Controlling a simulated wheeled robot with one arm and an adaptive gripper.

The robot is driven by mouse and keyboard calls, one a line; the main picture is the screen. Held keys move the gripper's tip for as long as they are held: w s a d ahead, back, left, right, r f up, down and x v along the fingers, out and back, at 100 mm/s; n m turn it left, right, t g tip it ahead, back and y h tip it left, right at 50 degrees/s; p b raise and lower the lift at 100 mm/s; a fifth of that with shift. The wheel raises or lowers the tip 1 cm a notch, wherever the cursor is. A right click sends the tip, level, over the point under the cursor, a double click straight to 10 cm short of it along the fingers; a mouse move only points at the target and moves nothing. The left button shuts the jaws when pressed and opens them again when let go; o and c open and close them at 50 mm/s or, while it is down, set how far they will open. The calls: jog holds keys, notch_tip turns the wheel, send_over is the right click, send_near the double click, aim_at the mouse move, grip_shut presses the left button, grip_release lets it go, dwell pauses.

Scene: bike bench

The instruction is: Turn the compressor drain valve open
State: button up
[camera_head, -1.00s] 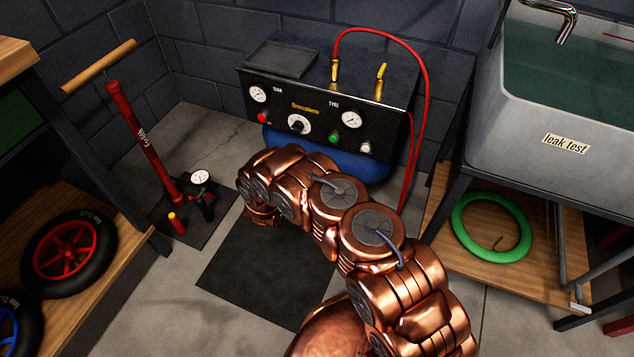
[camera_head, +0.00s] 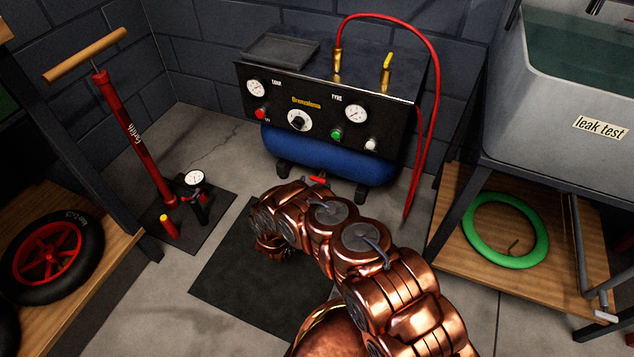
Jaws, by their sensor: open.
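The compressor (camera_head: 330,95) stands against the back wall, with a dark control panel above a blue tank (camera_head: 330,155). A small red handle (camera_head: 318,180), which looks like the drain valve, shows under the tank just above my arm. Its lower parts are hidden behind the arm. My copper arm reaches in from the bottom right, and my gripper (camera_head: 270,246) hangs at its far end over the dark mat, to the left of and nearer than the red handle. The gripper is open, with its fingers mostly hidden by the wrist. It is apart from the handle.
A red floor pump (camera_head: 135,140) stands on a mat at the left, beside a shelf holding a wheel (camera_head: 52,255). A red hose (camera_head: 432,110) loops down the compressor's right side. A leak-test sink (camera_head: 570,120) stands at the right. The dark mat (camera_head: 225,275) is clear.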

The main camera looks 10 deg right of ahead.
aim_at(319, 178)
jog(key=shift+b+x, duration=0.4)
jog(key=shift+x, duration=1.05)
jog(key=c, duration=1.2)
